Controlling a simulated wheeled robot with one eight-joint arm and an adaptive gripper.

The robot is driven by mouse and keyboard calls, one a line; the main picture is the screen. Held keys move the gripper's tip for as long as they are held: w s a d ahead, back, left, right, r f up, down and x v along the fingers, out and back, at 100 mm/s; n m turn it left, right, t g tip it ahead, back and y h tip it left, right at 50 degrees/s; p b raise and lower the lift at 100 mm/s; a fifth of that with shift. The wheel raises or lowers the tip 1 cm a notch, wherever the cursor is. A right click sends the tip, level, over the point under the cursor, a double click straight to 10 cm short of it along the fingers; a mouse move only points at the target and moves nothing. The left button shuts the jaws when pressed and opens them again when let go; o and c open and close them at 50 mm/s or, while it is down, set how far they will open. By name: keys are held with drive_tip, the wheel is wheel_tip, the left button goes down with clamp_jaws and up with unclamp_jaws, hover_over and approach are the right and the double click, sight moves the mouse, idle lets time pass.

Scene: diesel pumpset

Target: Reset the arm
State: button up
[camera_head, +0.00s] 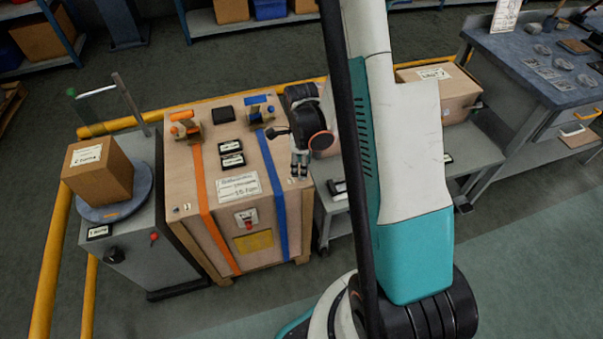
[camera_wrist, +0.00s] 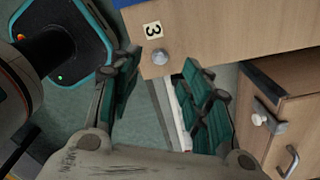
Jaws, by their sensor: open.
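My arm, white and teal, rises across the right-centre of the head view and bends so that its wrist hangs left of the upright link. My gripper (camera_head: 299,172) points down near the right edge of the wooden crate (camera_head: 191,225). How high it is above the crate is hard to judge. In the wrist view the two dark green finger pads of my gripper (camera_wrist: 163,92) stand well apart. Nothing is held between them. Beyond them show a wooden panel (camera_wrist: 215,35) with a "3" label and a round knob, and a strip of floor.
The crate has an orange strap (camera_head: 202,190) and a blue strap (camera_head: 277,185). At left a cardboard box (camera_head: 98,170) sits on a round plate on a grey cabinet (camera_head: 130,240). A yellow rail (camera_head: 50,255) runs behind. At right are a cart (camera_head: 470,150) and a workbench (camera_head: 520,60).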

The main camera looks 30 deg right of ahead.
drive_tip(key=shift+r, duration=0.25)
idle(0.3)
drive_tip(key=a+r+n+t, duration=0.1)
drive_tip(key=a+r+n, duration=0.1)
drive_tip(key=r+n, duration=0.35)
drive_tip(key=a+r+n+t+p, duration=0.1)
drive_tip(key=a+r+n+t, duration=0.15)
drive_tip(key=r, duration=0.65)
drive_tip(key=a+r+n, duration=0.3)
drive_tip(key=r+n, duration=0.1)
drive_tip(key=r, duration=0.3)
drive_tip(key=s+a+r+n+t, duration=0.2)
drive_tip(key=s+a+r+n, duration=0.1)
drive_tip(key=s+n, duration=0.3)
drive_tip(key=s+a+r+n+t+b, duration=0.1)
drive_tip(key=s+a+r+n, duration=0.2)
drive_tip(key=s+n, duration=0.4)
drive_tip(key=shift+a+r+n+t, duration=0.35)
drive_tip(key=shift+r+n, duration=0.1)
drive_tip(key=shift+n, duration=0.35)
drive_tip(key=shift+c, duration=0.6)
